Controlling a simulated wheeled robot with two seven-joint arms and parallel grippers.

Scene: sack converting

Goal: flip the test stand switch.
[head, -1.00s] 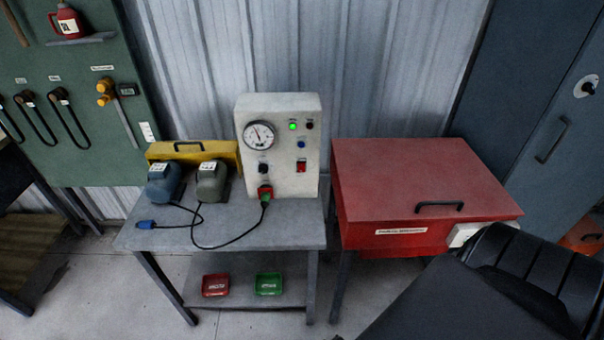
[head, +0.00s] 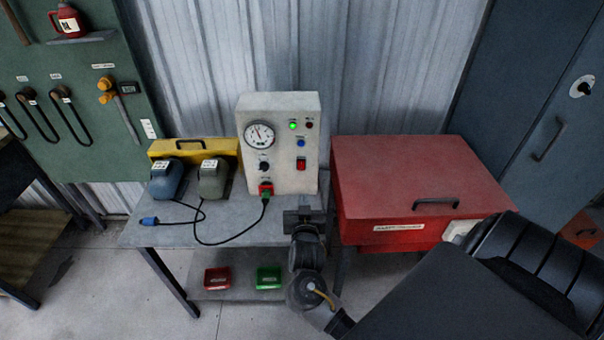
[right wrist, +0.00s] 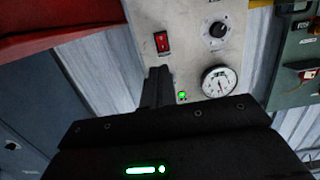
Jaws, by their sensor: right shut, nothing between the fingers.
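The test stand (head: 282,177) is a pale upright box with a round gauge, a lit green lamp and a black knob. Its red rocker switch (head: 301,163) sits at the right of the front panel. The switch (right wrist: 162,42) also shows in the right wrist view, just beyond the fingertips. My right gripper (head: 304,212) is shut and empty, in front of and below the switch in the head view, apart from it. Its closed fingers (right wrist: 157,84) point towards the panel in the right wrist view. Which way the switch is set is too small to tell. My left gripper is not in view.
The stand is on a grey table (head: 228,232). A plug with a black cable is in the panel's lower part. Blue (head: 165,182) and grey (head: 212,180) motor-like units stand at left. A red lidded box (head: 420,175) stands close on the right.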

